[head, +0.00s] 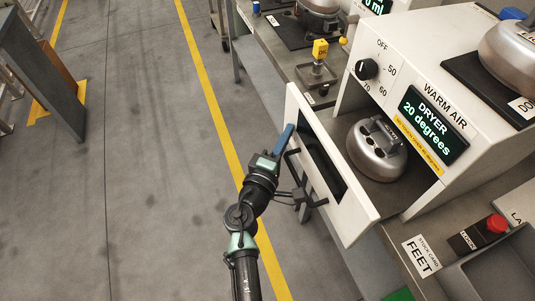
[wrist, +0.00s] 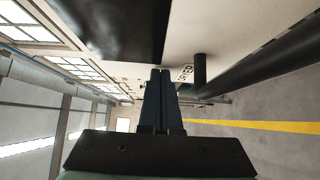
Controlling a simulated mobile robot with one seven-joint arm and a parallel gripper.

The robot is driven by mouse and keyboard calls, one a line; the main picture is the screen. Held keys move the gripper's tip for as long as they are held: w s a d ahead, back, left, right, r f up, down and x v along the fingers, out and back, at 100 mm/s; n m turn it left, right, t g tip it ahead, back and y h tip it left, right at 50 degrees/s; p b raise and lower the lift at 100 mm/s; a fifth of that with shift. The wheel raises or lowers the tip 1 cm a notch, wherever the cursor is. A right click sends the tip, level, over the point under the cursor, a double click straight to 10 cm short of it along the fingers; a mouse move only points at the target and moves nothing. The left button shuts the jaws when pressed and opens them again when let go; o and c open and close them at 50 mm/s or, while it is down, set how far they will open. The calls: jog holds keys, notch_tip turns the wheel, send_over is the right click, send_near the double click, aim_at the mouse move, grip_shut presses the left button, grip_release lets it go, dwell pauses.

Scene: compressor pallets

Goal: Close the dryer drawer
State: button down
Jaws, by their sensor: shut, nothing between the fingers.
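The white dryer (head: 400,60) stands at the right with its drawer pulled out toward the floor. The white drawer front (head: 355,217) has a dark window and a black bar handle (head: 309,190) on its outer face. A metallic compressor (head: 375,155) sits in the drawer, behind the front. My gripper (head: 288,131) is shut and empty at the outer side of the drawer front, near the handle's far end. In the wrist view its fingertips (wrist: 160,72) are together, pointing along the white panel, with the dark window above and the black handle at right. I cannot tell whether they touch the panel.
The dryer display (head: 430,120) reads 20 degrees, beside a black knob (head: 367,69). Another compressor (head: 508,55) sits on top. A red button (head: 496,223) and a grey bin (head: 490,275) are at the lower right. The floor left of the yellow line is open.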

jog(key=w+d+b, duration=0.1)
jog(key=d, duration=0.3)
jog(key=w+d+b, duration=0.1)
jog(key=d, duration=0.2)
jog(key=w+d+b, duration=0.1)
jog(key=w+d, duration=0.1)
jog(key=d, duration=0.2)
jog(key=shift+d+f, duration=0.1)
jog(key=shift+d, duration=0.25)
jog(key=shift+w+d, duration=0.2)
jog(key=shift+d, duration=0.45)
jog(key=shift+d+r, duration=0.15)
jog(key=shift+r, duration=0.05)
